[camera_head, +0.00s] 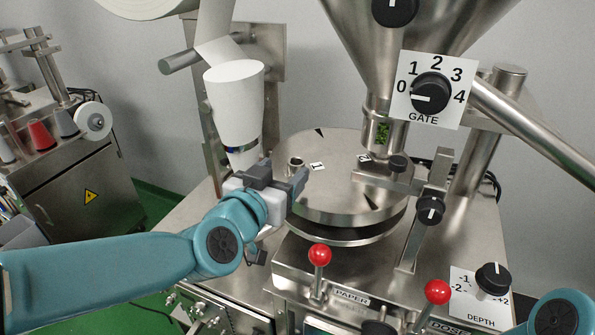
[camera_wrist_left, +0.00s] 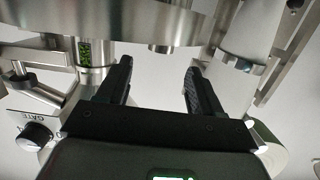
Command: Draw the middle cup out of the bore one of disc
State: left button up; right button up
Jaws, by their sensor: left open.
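The round steel disc (camera_head: 335,190) lies flat on the machine. A bore with a raised ring, the cup in bore one (camera_head: 296,162), sits near its left edge beside a small white label. How far the cup reaches down is hidden. My left gripper (camera_head: 285,174) is open and empty at the left edge of the disc, just in front of and below that bore. In the left wrist view its two dark fingers (camera_wrist_left: 157,75) stand apart with nothing between them. The disc (camera_wrist_left: 120,18) fills the top there, with a short metal stub (camera_wrist_left: 161,48) under its edge. My right gripper is out of view.
A white paper cone (camera_head: 235,105) rises close behind my left gripper. The hopper (camera_head: 430,30) with its GATE knob (camera_head: 431,93) and steel arm (camera_head: 385,180) overhang the disc's right side. Red-knobbed levers (camera_head: 320,255) stand in front.

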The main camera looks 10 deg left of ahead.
aim_at(296, 162)
pick_arm(q)
jog(key=shift+w, duration=0.6)
jog(key=x, duration=0.2)
jog(key=p+x, duration=0.1)
jog(key=x, duration=0.2)
jog(key=shift+w+d+f+p, duration=0.2)
jog(key=shift+f+p, duration=0.1)
jog(key=shift+f, duration=0.15)
jog(key=shift+w+f, duration=0.15)
jog(key=shift+w, duration=0.05)
jog(key=shift+s, duration=0.1)
jog(key=c, duration=1.1)
